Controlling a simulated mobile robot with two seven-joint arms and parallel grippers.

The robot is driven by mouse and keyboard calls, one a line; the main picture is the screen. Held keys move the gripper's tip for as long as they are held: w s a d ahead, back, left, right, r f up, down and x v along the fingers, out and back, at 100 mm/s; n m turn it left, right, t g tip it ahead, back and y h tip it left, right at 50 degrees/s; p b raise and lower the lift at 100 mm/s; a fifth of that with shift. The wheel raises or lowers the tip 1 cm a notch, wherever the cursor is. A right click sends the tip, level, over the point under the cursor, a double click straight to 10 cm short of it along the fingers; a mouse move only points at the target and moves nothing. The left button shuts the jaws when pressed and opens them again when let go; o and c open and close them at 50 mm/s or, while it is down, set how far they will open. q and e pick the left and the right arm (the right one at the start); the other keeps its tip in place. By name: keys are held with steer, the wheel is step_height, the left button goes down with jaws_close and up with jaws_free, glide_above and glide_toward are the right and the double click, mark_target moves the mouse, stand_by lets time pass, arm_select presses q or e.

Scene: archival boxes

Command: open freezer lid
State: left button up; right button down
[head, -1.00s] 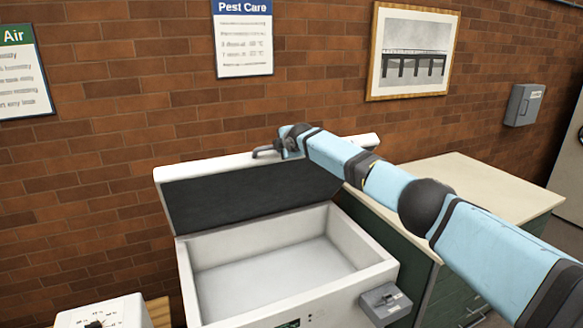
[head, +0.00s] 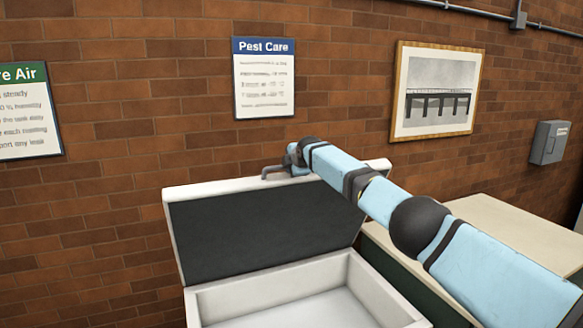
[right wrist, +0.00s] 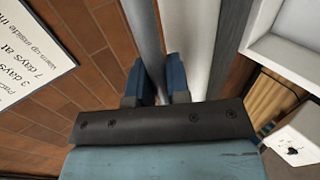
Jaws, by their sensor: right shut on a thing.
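The freezer (head: 290,301) is a white chest at the lower middle of the head view, with its inside showing. Its lid (head: 265,230) stands raised and tilted back, dark lining facing me. My right gripper (head: 277,167) is at the lid's top edge, at the end of my light blue arm. In the right wrist view my right gripper (right wrist: 160,82) has its two blue fingers shut on a grey bar, the lid handle (right wrist: 146,40). My left gripper is in neither view.
A pale-topped cabinet (head: 510,235) stands right of the freezer. A brick wall is behind, with a Pest Care sign (head: 264,80), a framed picture (head: 436,90) and a grey wall box (head: 549,142). A white box with a dark knob (right wrist: 296,148) shows in the wrist view.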

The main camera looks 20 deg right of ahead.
steer(key=c, duration=1.1)
jaws_free()
steer(key=b+v, duration=0.3)
steer(key=v, duration=1)
steer(key=shift+s+r, duration=0.15)
steer(key=shift+s, duration=0.1)
